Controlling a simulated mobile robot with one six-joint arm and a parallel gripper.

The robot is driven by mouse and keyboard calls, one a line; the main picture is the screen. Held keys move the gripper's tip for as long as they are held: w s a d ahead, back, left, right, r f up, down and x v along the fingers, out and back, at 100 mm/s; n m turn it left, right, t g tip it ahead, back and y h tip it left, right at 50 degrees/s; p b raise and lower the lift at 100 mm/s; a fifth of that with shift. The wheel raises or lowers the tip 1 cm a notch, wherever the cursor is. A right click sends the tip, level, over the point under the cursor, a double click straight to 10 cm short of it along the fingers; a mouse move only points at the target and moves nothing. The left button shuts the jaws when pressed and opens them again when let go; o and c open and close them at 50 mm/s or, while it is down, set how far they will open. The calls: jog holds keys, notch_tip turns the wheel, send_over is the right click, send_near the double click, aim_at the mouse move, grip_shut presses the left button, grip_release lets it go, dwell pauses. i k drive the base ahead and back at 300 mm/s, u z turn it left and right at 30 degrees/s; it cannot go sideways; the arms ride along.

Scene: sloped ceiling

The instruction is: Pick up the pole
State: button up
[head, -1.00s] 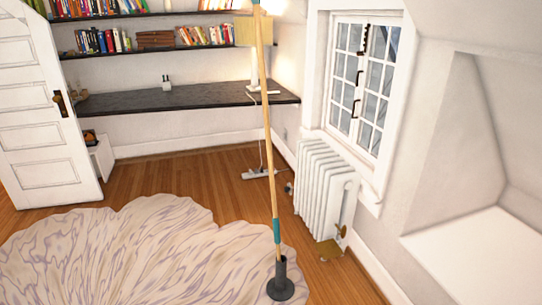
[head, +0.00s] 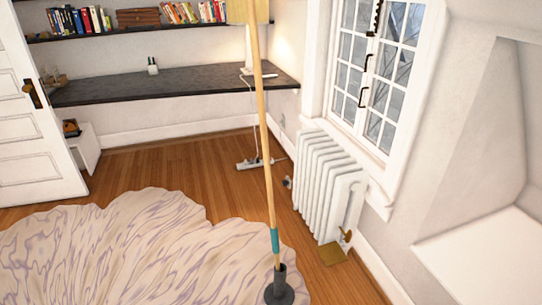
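The pole (head: 262,120) is a long, thin, light wooden rod with a teal band (head: 275,241) near its lower end. It stands nearly upright, leaning slightly to the left toward its top, in the middle of the head view. Its lower end sits in a dark grey round base (head: 279,291) at the bottom edge of the picture, by the rug's right edge. The top of the pole runs out of the picture. My gripper is not in view.
A pale wavy-edged rug (head: 120,250) covers the floor at left. A white radiator (head: 328,185) stands right of the pole under a window (head: 377,80). A dark desk (head: 170,83) and bookshelves are behind. A white door (head: 35,120) is at left. Wooden floor (head: 185,165) is open between.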

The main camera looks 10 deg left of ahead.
aim_at(252, 8)
jog(key=u, duration=0.2)
jog(key=i, duration=1.1)
jog(key=u, duration=0.65)
